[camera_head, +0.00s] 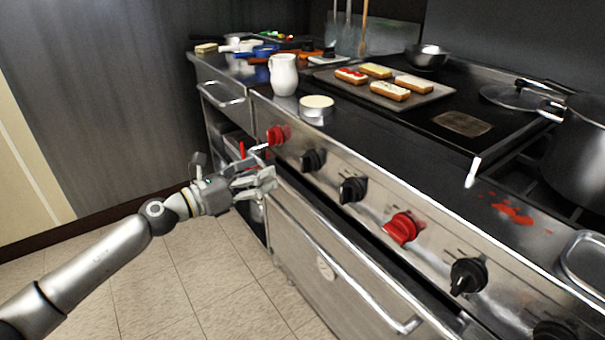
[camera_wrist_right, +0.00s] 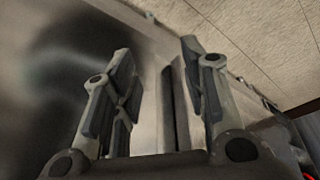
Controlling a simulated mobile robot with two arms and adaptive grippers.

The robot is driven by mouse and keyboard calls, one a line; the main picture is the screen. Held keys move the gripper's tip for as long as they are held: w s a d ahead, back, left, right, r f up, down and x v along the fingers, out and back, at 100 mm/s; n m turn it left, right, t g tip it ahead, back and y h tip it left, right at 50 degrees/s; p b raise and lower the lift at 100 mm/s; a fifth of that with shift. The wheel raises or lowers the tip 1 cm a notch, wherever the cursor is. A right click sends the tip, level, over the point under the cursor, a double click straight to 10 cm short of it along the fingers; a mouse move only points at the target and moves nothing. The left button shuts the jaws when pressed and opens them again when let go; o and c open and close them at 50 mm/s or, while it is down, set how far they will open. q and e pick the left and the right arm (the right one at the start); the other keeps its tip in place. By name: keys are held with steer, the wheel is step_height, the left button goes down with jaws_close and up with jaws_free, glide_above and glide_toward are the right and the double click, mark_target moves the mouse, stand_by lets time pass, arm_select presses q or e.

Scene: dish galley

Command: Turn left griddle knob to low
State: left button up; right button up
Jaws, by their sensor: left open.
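A row of knobs runs along the stove's front panel below the griddle (camera_head: 440,127). The leftmost is a red knob (camera_head: 278,134), followed by two black knobs (camera_head: 313,160) (camera_head: 353,188), then another red knob (camera_head: 404,228) and more black ones. Which knob is the left griddle knob is not labelled legibly. My left gripper (camera_head: 265,168) is open and empty, in front of the panel, just below and left of the leftmost red knob, seemingly apart from it. My right gripper (camera_wrist_right: 157,55) shows only in the right wrist view, with its fingers spread and nothing between them.
A tray (camera_head: 425,98) of topped bread slices lies on the griddle. A white jug (camera_head: 284,74) and a round pale-topped tin (camera_head: 316,108) stand near the panel's left end. A long oven handle (camera_head: 345,273) sticks out below the knobs. A large pot (camera_head: 585,150) stands at right.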

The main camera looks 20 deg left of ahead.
mark_target(302, 156)
arm_select(q)
steer(key=w+d+m, duration=0.1)
steer(key=w+d, duration=0.1)
steer(key=w+d+r+m+p, duration=0.1)
steer(key=w+d, duration=0.1)
steer(key=d, duration=0.1)
steer(key=w+d+m+h, duration=0.1)
steer(key=w+d, duration=0.1)
steer(key=shift+w+d+r+g, duration=0.35)
steer(key=shift+d+r+g, duration=0.05)
steer(key=shift+w+d, duration=0.25)
steer(key=shift+w, duration=0.05)
arm_select(e)
steer(key=x, duration=0.4)
steer(key=shift+s+a+f, duration=0.1)
steer(key=shift+s+f, duration=0.05)
steer(key=shift+f, duration=0.2)
arm_select(q)
steer(key=c, duration=1.1)
steer(key=shift+o, duration=0.2)
steer(key=shift+p, duration=0.3)
arm_select(e)
steer(key=shift+r, duration=0.1)
